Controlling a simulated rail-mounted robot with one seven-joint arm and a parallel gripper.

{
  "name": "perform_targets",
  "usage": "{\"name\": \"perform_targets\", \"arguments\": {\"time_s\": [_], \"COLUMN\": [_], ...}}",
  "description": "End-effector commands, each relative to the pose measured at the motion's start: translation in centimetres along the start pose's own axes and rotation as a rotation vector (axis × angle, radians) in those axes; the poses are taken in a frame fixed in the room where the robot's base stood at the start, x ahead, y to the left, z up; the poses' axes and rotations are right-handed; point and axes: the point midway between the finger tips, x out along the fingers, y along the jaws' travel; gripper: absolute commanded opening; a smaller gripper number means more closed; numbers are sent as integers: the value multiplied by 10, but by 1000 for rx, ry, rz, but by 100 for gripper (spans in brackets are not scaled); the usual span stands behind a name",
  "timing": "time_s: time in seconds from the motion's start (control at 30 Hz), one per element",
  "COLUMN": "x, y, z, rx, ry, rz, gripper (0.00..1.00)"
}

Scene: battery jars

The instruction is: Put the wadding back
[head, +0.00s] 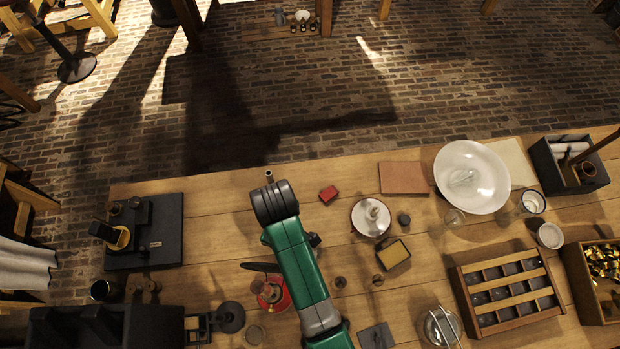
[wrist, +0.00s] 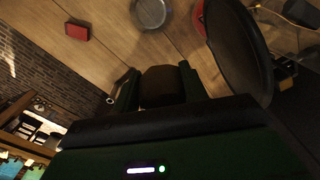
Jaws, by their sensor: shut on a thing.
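In the wrist view my gripper (wrist: 158,74) has its two green fingers against the sides of a dark brown, blocky thing (wrist: 161,88). It is too dark to tell whether this is the wadding. In the head view my green arm reaches over the left middle of the table, and its dark wrist hides the fingers and the held thing. I cannot pick out the wadding for sure elsewhere. A small dark box with a yellowish top (head: 393,253) lies right of my arm.
A red block (head: 328,194) lies right of my wrist; it also shows in the wrist view (wrist: 77,30). A large dark disc (wrist: 240,50) is close to the right finger. A white saucer (head: 355,226), a white bowl (head: 472,158) and a compartment tray (head: 466,306) stand farther right.

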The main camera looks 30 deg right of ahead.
Motion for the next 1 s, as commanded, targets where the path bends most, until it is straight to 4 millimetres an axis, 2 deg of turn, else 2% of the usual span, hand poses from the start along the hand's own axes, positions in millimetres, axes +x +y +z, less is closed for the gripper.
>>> {"name": "perform_targets", "arguments": {"time_s": [0.03, 0.1, 0.2, 0.3, 0.5, 0.73, 1.0], "x": [41, 68, 94, 107, 112, 160, 180], "y": [4, 10, 15, 18, 19, 18, 19], "z": [14, 30, 48, 58, 63, 63, 63], "rx": [-82, -209, -351, -436, -482, -480, -480], "ry": [-2, -3, -4, -4, -6, -6, -6], "rz": [-2, 0, 2, 5, 5, 3, 4], "gripper": [22, 22, 22, 22, 22, 22, 22]}}
